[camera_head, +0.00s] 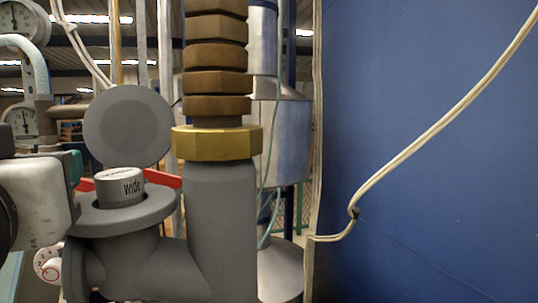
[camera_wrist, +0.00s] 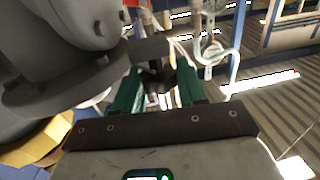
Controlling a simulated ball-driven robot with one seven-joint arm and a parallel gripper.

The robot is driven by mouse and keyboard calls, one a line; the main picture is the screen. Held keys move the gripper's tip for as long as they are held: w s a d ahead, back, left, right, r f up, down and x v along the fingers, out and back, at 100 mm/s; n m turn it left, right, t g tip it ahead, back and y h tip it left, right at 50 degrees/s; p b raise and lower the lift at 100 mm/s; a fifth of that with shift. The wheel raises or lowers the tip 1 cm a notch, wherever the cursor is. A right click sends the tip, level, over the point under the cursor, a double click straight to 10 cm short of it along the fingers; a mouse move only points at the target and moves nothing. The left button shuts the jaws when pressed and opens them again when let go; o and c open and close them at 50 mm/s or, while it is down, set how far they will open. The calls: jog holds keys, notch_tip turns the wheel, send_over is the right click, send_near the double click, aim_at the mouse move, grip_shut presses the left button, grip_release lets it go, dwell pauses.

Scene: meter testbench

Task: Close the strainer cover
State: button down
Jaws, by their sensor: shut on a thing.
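The strainer cover (camera_head: 127,125) is a round grey disc. It stands open and upright behind the strainer's mouth in the head view. The grey strainer body (camera_head: 125,262) has a wide flange (camera_head: 118,219), and a pale plug-like piece marked "wide" (camera_head: 121,187) sits in its mouth. My gripper (camera_head: 78,166) is at the left, by the flange and below the cover's left edge. In the wrist view my green fingers (camera_wrist: 156,82) are shut on a small dark grey part (camera_wrist: 155,72). I cannot tell which piece that part belongs to.
A red lever (camera_head: 164,178) shows behind the flange. A thick pipe with a brass nut (camera_head: 216,144) rises right of the strainer. Dial gauges (camera_head: 18,22) are at the far left. A blue panel (camera_head: 430,200) with a pale cable fills the right.

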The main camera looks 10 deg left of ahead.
jog(key=shift+y, duration=0.3)
jog(key=c, duration=1)
grip_release()
